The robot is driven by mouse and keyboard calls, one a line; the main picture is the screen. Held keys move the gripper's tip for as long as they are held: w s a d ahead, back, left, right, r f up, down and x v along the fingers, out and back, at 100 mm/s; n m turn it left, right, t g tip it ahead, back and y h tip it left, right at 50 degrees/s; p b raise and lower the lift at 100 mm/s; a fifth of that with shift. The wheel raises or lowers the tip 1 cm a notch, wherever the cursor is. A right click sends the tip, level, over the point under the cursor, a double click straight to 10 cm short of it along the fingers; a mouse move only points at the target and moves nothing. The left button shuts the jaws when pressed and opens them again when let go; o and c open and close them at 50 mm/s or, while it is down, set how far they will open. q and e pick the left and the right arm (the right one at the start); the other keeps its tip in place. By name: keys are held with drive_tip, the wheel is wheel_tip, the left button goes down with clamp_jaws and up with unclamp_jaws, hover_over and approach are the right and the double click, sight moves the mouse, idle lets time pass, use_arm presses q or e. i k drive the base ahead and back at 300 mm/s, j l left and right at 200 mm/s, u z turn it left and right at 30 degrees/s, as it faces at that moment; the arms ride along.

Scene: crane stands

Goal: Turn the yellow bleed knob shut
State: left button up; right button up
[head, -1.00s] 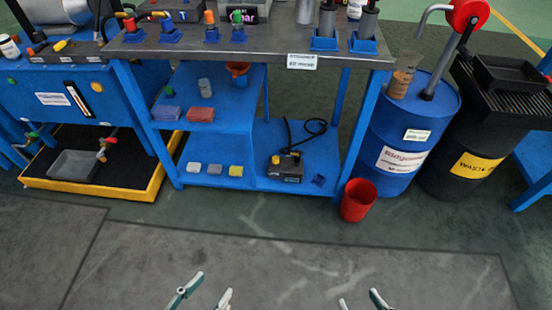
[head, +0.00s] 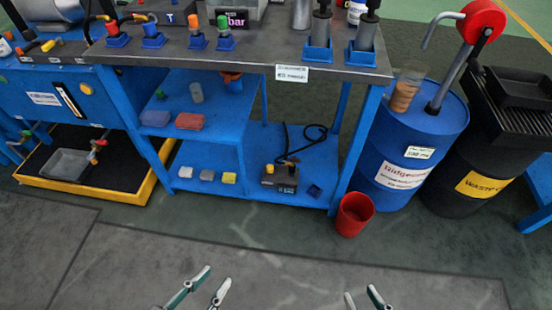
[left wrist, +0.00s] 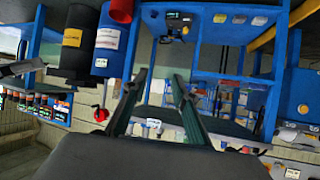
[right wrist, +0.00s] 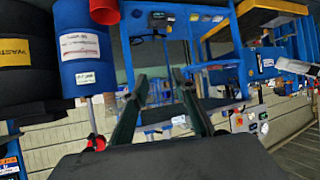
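I see several small yellow parts and cannot tell for certain which is the bleed knob. One is a small yellow knob (head: 268,168) on a dark pump unit (head: 284,182) on the bench's lower shelf. Another is a yellow piece (head: 47,46) on the left bench top. A round yellow disc (head: 86,87) is on the left bench's blue front. My left gripper (head: 217,276) is open and empty, low in the head view, well short of the bench. My right gripper (head: 360,290) is also open and empty, apart from everything.
The blue bench (head: 213,123) has a metal top with fittings and cylinders. A red bin (head: 353,213) stands by its right leg. A blue drum (head: 392,150) and black waste drum (head: 449,182) stand right. A yellow-edged tray (head: 90,192) lies left. The floor in front is clear.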

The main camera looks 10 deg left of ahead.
sight(270, 168)
drive_tip(key=i+l+u, duration=0.1)
drive_tip(key=i+l, duration=0.6)
drive_tip(key=l, duration=0.15)
